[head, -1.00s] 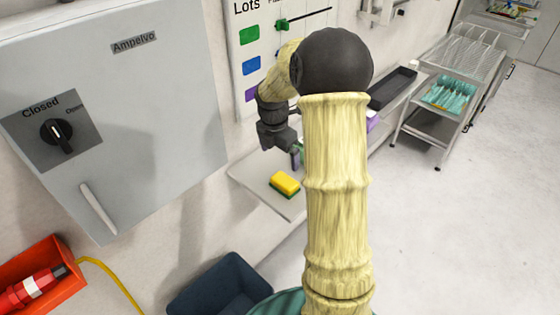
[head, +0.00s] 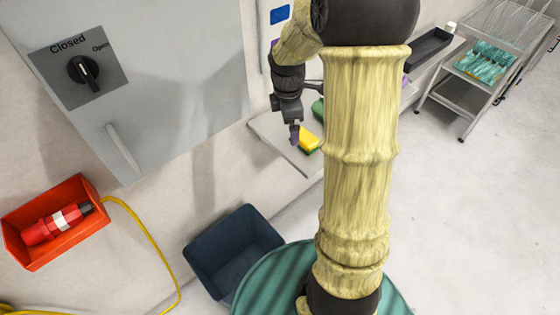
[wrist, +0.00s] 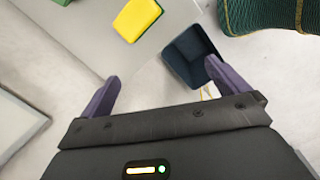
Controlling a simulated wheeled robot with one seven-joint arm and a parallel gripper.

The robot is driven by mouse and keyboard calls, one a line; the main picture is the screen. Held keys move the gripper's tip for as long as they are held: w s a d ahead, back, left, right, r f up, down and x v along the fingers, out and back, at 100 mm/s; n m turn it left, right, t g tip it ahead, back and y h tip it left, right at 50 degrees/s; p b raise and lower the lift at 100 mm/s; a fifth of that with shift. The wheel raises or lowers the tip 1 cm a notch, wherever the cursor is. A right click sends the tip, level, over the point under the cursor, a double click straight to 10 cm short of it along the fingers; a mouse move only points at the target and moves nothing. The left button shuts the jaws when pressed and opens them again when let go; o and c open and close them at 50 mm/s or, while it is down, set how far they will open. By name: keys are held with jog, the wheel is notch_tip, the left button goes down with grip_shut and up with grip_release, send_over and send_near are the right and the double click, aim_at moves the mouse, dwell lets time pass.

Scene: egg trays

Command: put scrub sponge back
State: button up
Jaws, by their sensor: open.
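The scrub sponge (head: 310,138), yellow with a green layer, lies on a pale shelf (head: 268,128) against the wall. In the head view my arm hides part of the shelf. My gripper (head: 295,137) points down just left of the sponge in that view. In the wrist view the sponge (wrist: 138,18) is at the top edge, beyond the two purple fingers of my gripper (wrist: 165,87). The fingers are spread wide with nothing between them.
A dark blue bin (head: 235,247) stands below the shelf. An orange bin (head: 88,232) holds a red tool, with a yellow cord beside it. A grey cabinet (head: 190,80) is on the wall. Metal racks (head: 470,95) stand far right. The floor at right is clear.

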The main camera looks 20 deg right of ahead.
jog(key=s+a+m, duration=0.4)
jog(key=s+m, duration=0.3)
jog(key=m, duration=0.1)
jog(key=s+a+m+t+y, duration=0.1)
jog(key=s+a+m, duration=0.3)
jog(key=s+m, duration=0.3)
jog(key=shift+a+m+t, duration=0.3)
jog(key=shift+m, duration=0.2)
jog(key=shift+r, duration=0.15)
jog(key=shift+c, duration=0.4)
